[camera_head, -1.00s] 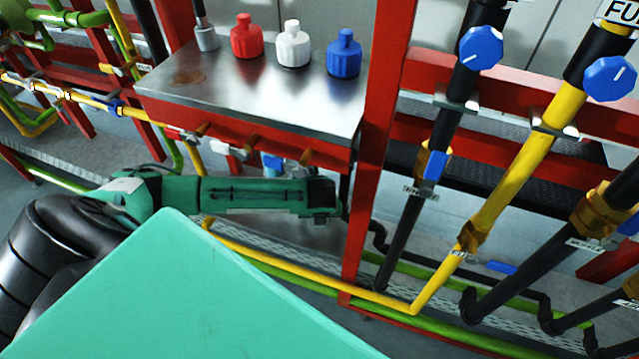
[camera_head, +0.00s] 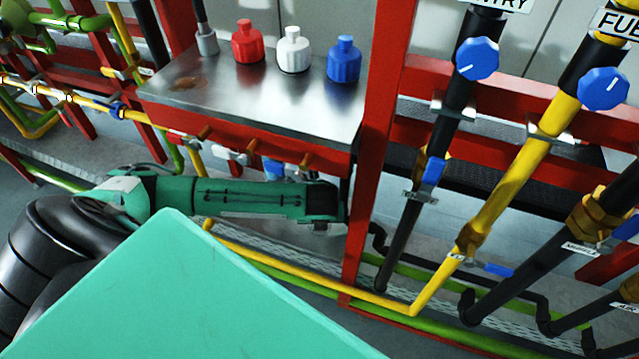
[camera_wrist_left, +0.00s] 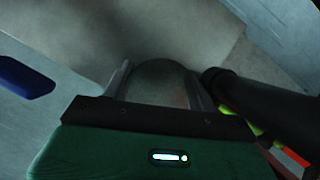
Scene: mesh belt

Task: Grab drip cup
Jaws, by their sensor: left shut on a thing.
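A round grey thing (camera_wrist_left: 160,82), which looks like the drip cup, sits between the two fingers of my left gripper (camera_wrist_left: 160,85) in the left wrist view. The fingers are shut on its sides. The picture is dark there, and the inside of the cup cannot be made out. In the head view my left arm reaches in from the left below the metal shelf. Its gripper and the cup cannot be made out in that view. My right gripper is not in view.
A metal shelf (camera_head: 285,105) on a red frame holds red (camera_head: 248,45), white (camera_head: 293,52) and blue (camera_head: 343,62) bottles. A red post (camera_head: 372,170) stands close to my left arm's end. Black and yellow pipes (camera_head: 505,175) with blue valves fill the right side.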

